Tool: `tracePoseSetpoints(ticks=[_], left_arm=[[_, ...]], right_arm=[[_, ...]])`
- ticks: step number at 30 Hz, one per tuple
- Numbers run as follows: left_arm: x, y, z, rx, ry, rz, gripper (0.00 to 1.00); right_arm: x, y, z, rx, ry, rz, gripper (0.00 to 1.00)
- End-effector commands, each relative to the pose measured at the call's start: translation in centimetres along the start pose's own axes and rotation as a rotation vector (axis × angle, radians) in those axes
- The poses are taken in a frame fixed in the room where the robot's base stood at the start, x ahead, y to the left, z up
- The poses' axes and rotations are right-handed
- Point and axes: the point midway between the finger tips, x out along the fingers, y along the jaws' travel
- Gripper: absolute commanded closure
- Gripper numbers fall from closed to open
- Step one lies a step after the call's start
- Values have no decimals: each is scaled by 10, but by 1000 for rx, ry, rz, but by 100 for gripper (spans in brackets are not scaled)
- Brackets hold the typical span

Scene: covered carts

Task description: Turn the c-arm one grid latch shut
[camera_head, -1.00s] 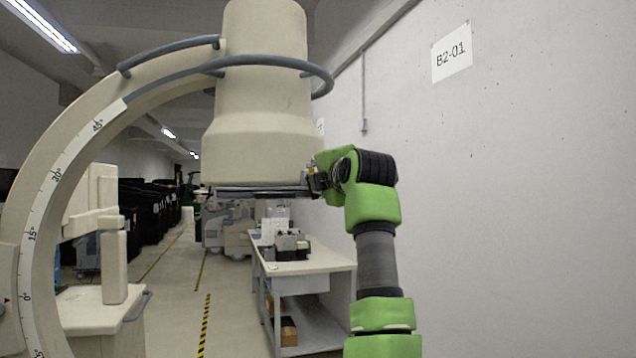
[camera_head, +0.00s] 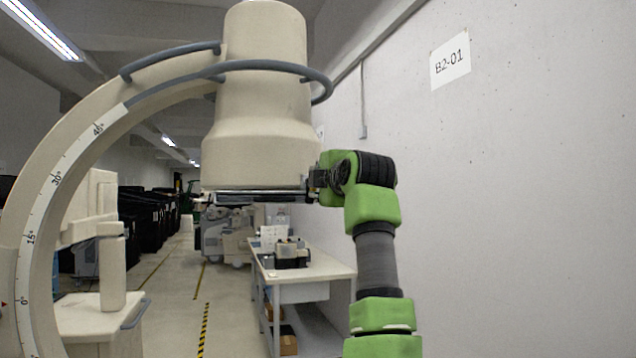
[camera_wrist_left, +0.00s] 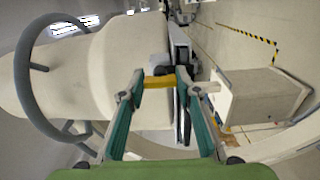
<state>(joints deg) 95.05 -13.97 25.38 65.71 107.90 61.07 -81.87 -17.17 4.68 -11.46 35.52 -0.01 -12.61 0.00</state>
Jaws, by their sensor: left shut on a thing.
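The C-arm's pale housing (camera_head: 258,110) hangs at the upper middle of the head view, with a thin dark grid (camera_head: 255,197) along its underside. In the left wrist view the housing (camera_wrist_left: 95,75) fills the left and the grid's edge (camera_wrist_left: 180,50) runs beside it. A yellow latch (camera_wrist_left: 157,82) sits at that edge. My left gripper (camera_wrist_left: 160,84) has its teal fingers on either side of the latch and is shut on it. In the head view my green arm reaches up to the gripper (camera_head: 318,181) at the housing's lower right. My right gripper does not show.
The C-arm's curved arc (camera_head: 50,200) with its angle scale stands at left. A grey tube rail (camera_head: 265,61) rings the housing. A white table (camera_head: 310,270) with equipment stands below. A concrete wall (camera_head: 520,190) closes the right side; the aisle floor (camera_head: 185,290) is open.

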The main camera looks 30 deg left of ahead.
Motion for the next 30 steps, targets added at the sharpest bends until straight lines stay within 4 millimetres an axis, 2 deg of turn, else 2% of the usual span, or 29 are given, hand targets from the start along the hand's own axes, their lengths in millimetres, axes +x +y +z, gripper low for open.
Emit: tracePoseSetpoints(ticks=[1, 2, 3, 4, 13, 17, 20, 30], left_arm=[[0, 2, -1, 2, 2, 5, 91], [0, 2, -1, 2, 2, 5, 65], [0, 2, -1, 2, 2, 5, 54], [0, 2, -1, 2, 2, 5, 53], [0, 1, 0, 0, 1, 3, 53], [-8, 1, 1, -1, -1, 3, 53], [-22, 1, 1, -1, -2, 4, 53], [-94, 0, 0, -1, 0, 4, 53]], right_arm=[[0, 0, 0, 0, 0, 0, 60], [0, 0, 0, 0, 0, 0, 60], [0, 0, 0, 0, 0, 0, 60], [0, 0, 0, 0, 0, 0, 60], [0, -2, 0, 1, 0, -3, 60], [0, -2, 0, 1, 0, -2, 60], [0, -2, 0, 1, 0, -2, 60], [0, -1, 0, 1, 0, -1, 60]])
